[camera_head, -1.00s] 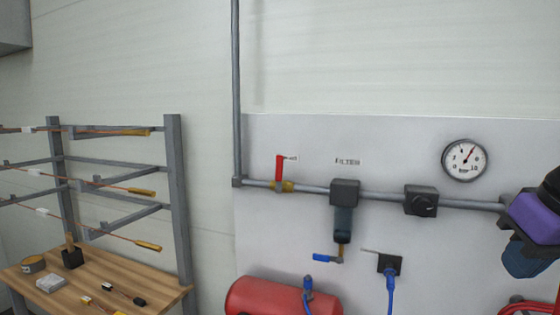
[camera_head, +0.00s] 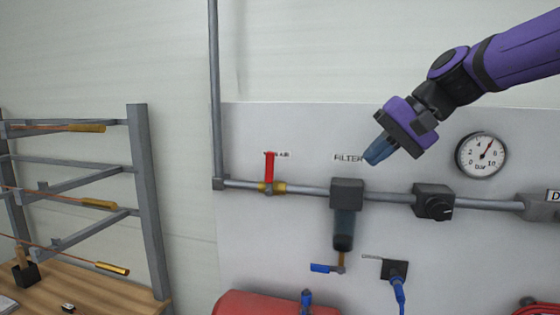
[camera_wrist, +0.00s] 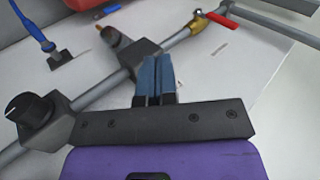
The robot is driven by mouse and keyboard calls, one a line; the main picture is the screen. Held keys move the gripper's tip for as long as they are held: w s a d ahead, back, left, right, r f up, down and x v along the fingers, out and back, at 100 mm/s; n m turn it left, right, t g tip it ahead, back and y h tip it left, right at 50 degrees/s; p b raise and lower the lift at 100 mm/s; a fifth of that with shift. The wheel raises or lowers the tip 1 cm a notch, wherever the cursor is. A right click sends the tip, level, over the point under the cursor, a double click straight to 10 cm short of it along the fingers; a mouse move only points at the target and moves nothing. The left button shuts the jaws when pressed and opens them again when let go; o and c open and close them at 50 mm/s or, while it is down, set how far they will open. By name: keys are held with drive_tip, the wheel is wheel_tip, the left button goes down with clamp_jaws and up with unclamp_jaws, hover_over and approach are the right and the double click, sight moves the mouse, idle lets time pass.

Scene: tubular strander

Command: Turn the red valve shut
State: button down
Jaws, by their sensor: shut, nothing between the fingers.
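The red valve handle (camera_head: 269,167) stands upright, across the horizontal grey pipe, on a brass valve body (camera_head: 271,188) at the left of the panel. In the wrist view the red handle (camera_wrist: 222,18) shows at the top right with its brass body (camera_wrist: 197,23). My gripper (camera_head: 371,158) has blue fingers held together with nothing between them. It is in front of the panel, above and right of the filter, to the right of the valve and apart from it. In the wrist view the gripper fingers (camera_wrist: 156,72) point up toward the pipe.
The filter (camera_head: 345,192) hangs on the pipe between valve and regulator (camera_head: 433,202). A blue-handled drain valve (camera_head: 322,268) sits below it. A pressure gauge (camera_head: 481,155) is at right. A red tank (camera_head: 262,303) is below. A rack (camera_head: 148,200) and wooden table (camera_head: 95,294) stand left.

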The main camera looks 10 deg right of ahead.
drive_tip(key=w+a+r+m+y, duration=0.1)
drive_tip(key=w+a+r, duration=0.1)
drive_tip(key=w+a, duration=0.35)
approach(273, 171)
drive_tip(key=shift+x, duration=3.3)
drive_tip(key=shift+w+d+f, duration=0.1)
drive_tip(key=shift+w, duration=0.05)
drive_tip(key=shift+w+a+r, duration=0.2)
drive_tip(key=shift+a+r, duration=0.05)
drive_tip(key=shift+a, duration=0.35)
